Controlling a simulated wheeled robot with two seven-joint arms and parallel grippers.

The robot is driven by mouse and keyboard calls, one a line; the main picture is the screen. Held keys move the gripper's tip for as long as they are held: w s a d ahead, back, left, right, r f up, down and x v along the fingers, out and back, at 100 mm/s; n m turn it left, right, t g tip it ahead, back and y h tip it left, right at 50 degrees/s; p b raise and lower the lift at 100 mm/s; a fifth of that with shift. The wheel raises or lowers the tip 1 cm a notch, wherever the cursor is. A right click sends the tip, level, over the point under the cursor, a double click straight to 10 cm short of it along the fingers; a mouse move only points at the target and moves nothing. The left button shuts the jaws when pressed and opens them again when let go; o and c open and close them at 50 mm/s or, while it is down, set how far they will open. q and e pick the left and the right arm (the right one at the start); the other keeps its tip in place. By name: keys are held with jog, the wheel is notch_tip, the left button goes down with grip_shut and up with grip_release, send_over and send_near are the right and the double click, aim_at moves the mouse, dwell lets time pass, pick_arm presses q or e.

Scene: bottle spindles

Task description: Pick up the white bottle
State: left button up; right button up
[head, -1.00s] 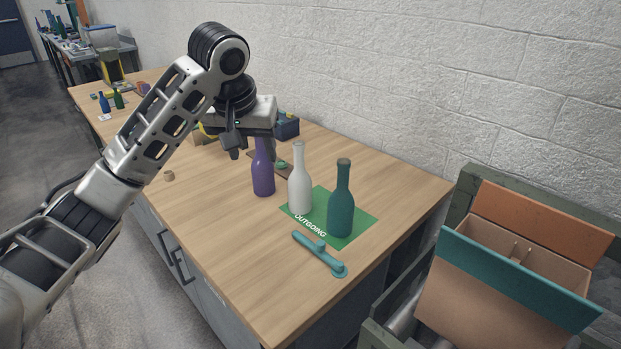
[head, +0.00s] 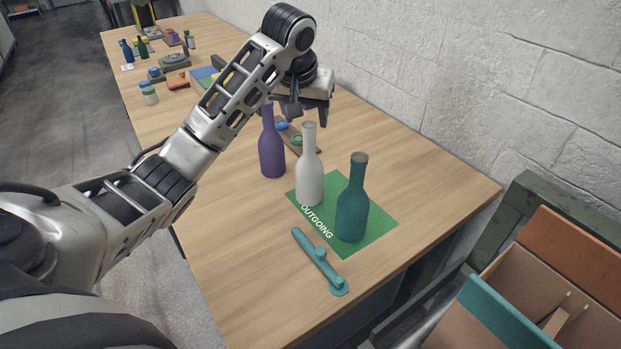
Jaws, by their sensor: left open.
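The white bottle (head: 309,172) stands upright on the green mat marked OUTGOING (head: 373,208), between the purple bottle (head: 271,150) and the teal bottle (head: 352,205). The teal bottle also stands on the mat. The purple bottle stands on the wood just left of the mat. My left gripper (head: 308,116) is open, pointing down, at the height of the white bottle's neck. Its fingers show to either side of the neck's top, apparently behind it; I cannot tell how near they are. My right gripper is out of view.
A teal handled tool (head: 320,262) lies in front of the mat. A brown board with round pieces (head: 303,140) lies behind the bottles. A divided cardboard box (head: 540,290) is at the right. Small bottles and other items stand farther back on the table (head: 240,285).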

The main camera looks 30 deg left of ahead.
aim_at(310, 134)
pick_arm(q)
jog(key=shift+w+p+x, duration=0.2)
jog(key=shift+p+x, duration=0.3)
jog(key=shift+x, duration=3.35)
jog(key=shift+a+r, duration=0.1)
grip_shut()
